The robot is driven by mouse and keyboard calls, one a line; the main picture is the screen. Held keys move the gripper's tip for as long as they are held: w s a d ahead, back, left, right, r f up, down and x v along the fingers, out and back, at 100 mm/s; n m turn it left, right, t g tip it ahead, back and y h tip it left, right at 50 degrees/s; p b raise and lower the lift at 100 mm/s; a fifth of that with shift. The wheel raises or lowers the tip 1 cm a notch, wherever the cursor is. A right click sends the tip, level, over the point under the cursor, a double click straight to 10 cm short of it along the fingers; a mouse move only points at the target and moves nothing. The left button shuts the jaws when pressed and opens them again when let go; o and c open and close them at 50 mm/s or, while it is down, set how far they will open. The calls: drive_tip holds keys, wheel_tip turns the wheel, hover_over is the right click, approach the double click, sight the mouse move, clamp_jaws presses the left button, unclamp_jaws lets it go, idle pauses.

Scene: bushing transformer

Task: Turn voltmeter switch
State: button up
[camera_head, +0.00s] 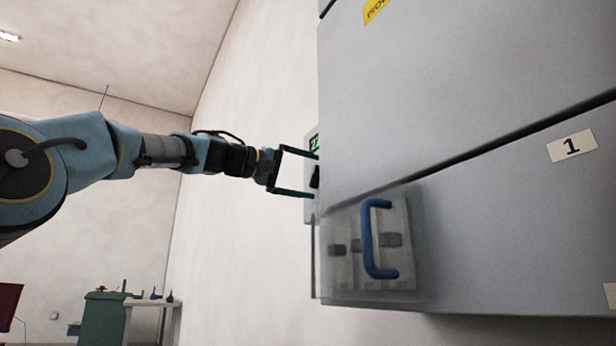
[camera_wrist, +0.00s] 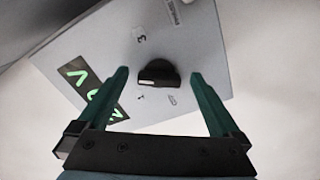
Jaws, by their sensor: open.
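The voltmeter switch is a black rotary knob (camera_wrist: 158,74) on a light grey panel (camera_wrist: 195,45). In the wrist view it sits between the two green fingers of my gripper (camera_wrist: 160,82), with a gap on each side. My gripper is open and holds nothing. A black display with green digits (camera_wrist: 92,92) is to the left of the knob, partly behind the left finger. In the head view my gripper (camera_head: 312,176) reaches the panel's edge from the left. The knob (camera_head: 315,177) shows there as a small dark shape between the fingers, mostly hidden by the cabinet.
A large grey cabinet (camera_head: 480,220) fills the right side, close to my gripper. A clear cover with a blue handle (camera_head: 369,240) is below the panel. A green cabinet (camera_head: 103,318) and a small table (camera_head: 150,304) stand far off at lower left.

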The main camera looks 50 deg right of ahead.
drive_tip(key=b+v, duration=0.3)
drive_tip(key=v, duration=0.7)
drive_tip(key=shift+a+b, duration=0.3)
drive_tip(key=shift+a, duration=0.1)
drive_tip(key=shift+w, duration=0.15)
